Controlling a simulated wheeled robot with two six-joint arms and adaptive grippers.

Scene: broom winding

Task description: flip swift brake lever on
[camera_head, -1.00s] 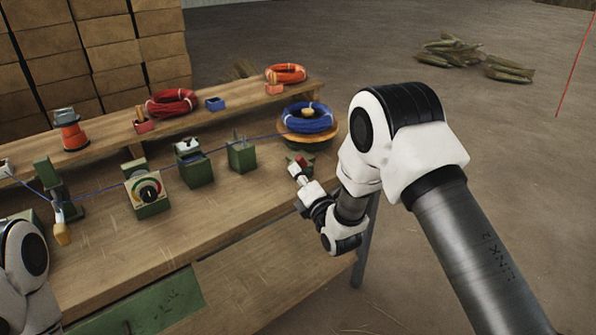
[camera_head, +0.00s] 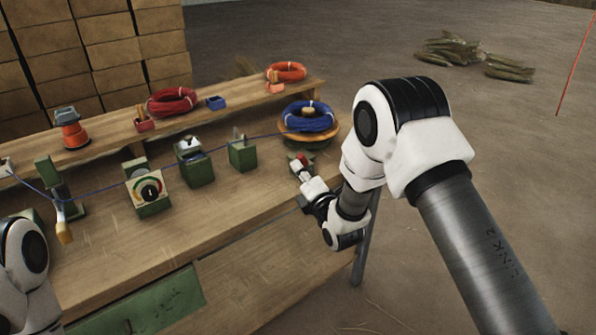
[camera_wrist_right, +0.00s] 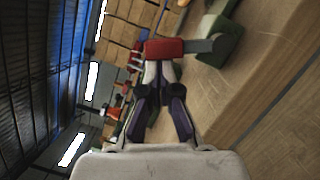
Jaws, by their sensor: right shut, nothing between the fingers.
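The swift (camera_head: 323,140) at the right end of the bench is a round wooden disc bearing a blue wire coil (camera_head: 295,120). The red brake lever (camera_head: 299,159) shows small in front of it. In the right wrist view the lever's red grip (camera_wrist_right: 164,48) lies crosswise on a grey shaft (camera_wrist_right: 197,46) that joins a green block (camera_wrist_right: 222,40). My right gripper (camera_head: 303,170) is shut and empty, its tips (camera_wrist_right: 158,70) right at the red grip; I cannot tell whether they touch. My left gripper is out of view; only part of that arm shows.
Along the bench (camera_head: 230,215) stand several green devices, including a dial box (camera_head: 149,190). A blue wire (camera_head: 110,187) runs across them to the coil. A back shelf holds a red coil (camera_head: 172,101) and an orange coil (camera_head: 286,71). The front bench top is mostly clear.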

